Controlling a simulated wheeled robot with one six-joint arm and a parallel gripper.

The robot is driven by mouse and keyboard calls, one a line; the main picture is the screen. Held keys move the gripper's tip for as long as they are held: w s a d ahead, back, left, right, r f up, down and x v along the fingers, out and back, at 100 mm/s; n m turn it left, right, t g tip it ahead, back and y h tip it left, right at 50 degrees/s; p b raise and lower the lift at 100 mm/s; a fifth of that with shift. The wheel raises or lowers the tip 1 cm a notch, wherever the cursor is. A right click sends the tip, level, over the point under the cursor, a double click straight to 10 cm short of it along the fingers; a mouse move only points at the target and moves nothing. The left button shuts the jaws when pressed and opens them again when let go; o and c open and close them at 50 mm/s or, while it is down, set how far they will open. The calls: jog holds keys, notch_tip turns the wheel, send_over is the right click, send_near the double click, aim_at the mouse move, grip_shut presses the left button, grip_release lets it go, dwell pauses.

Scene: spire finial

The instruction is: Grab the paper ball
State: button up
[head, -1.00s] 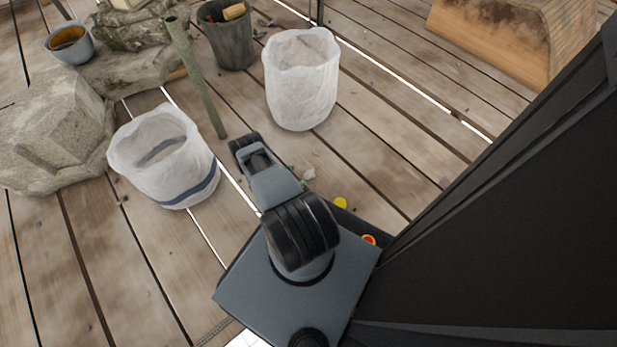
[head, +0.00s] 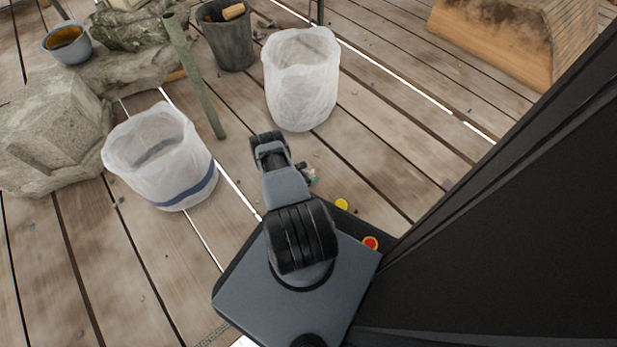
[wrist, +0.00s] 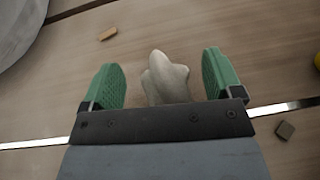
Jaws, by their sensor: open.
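The paper ball (wrist: 165,82) is a pale, crumpled lump on the wooden deck in the wrist view. It lies between the two green fingers of my gripper (wrist: 162,62), with a visible gap on each side. Its near end is hidden behind the dark gripper mount. My gripper is open and holds nothing.
Two white-lined bins stand nearby, one with a blue band (head: 185,190) and one plain (head: 302,90). A small wood chip (wrist: 108,33) and a dark block (wrist: 285,130) lie on the deck. A green post (head: 197,80), stones (head: 50,130) and a dark bucket (head: 230,45) stand beyond.

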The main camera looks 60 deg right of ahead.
jog(key=shift+c, duration=0.3)
jog(key=c, duration=0.9)
